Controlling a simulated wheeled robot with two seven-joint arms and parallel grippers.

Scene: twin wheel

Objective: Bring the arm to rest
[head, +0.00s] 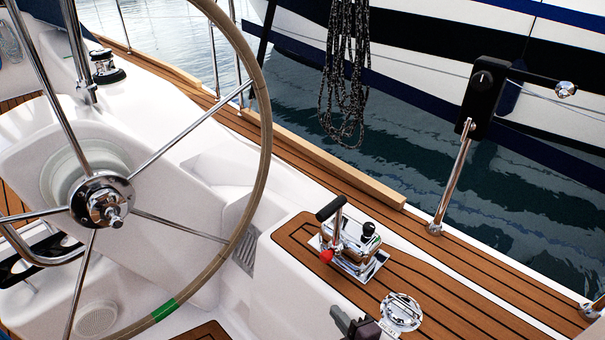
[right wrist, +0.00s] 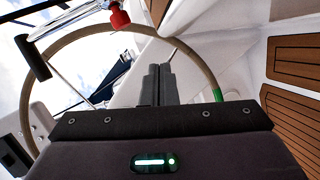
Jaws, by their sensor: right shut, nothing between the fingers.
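My right gripper (head: 342,316) shows only at the bottom edge of the head view, where most of its arm is out of frame. In the right wrist view its two dark fingers (right wrist: 158,72) are together with nothing between them. It is in front of the lever unit (head: 350,252), a chrome throttle with a black T-handle and a red knob. In the right wrist view the black handle (right wrist: 33,58) and red knob (right wrist: 119,18) are at upper left, apart from the fingers. My left gripper is not in view.
A large steering wheel (head: 262,120) with a green mark fills the left. A chrome cap (head: 401,310) sits on the teak deck close to my right gripper. A chrome post with a black box (head: 484,90) stands at the right, and rope (head: 345,70) hangs behind.

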